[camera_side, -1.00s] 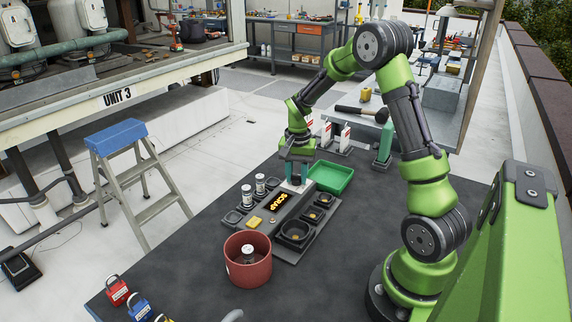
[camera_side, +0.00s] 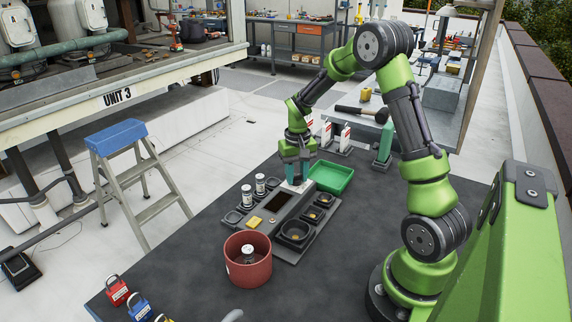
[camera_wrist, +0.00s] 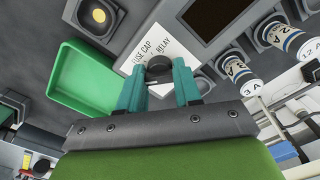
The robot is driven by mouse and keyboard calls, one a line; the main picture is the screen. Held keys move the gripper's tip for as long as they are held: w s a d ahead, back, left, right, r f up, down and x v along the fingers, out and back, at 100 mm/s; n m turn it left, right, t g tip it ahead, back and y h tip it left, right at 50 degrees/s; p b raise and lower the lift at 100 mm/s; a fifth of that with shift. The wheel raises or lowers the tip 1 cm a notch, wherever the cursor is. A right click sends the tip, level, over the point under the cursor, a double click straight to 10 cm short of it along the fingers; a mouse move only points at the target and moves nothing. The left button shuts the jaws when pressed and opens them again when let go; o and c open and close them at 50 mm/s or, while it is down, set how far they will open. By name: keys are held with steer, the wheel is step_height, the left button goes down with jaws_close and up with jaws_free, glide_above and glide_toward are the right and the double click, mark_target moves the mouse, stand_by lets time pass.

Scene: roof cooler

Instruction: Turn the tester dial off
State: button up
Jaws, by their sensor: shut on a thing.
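The tester (camera_side: 262,225) is a grey unit on the dark table with a small screen (camera_side: 276,203), which is dark; the screen also shows dark in the wrist view (camera_wrist: 212,14). My gripper (camera_side: 296,174) is down at the far end of the tester. In the wrist view its two teal fingers (camera_wrist: 158,78) are shut on the dial from both sides. The fingers hide the dial in the side view, and I cannot read its pointer.
A green tray (camera_side: 331,178) lies close to the right of my gripper. Black cups (camera_side: 295,232) with small parts line the tester's right side. White canisters (camera_side: 247,194) stand on its left. A red bin (camera_side: 248,270) stands in front. The table's front right is clear.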

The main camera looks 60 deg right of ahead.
mark_target(297, 175)
steer(key=shift+n, duration=1.1)
steer(key=o, duration=1)
steer(key=shift+o, duration=0.2)
steer(key=shift+r, duration=0.1)
step_height(297, 175, up, 17)
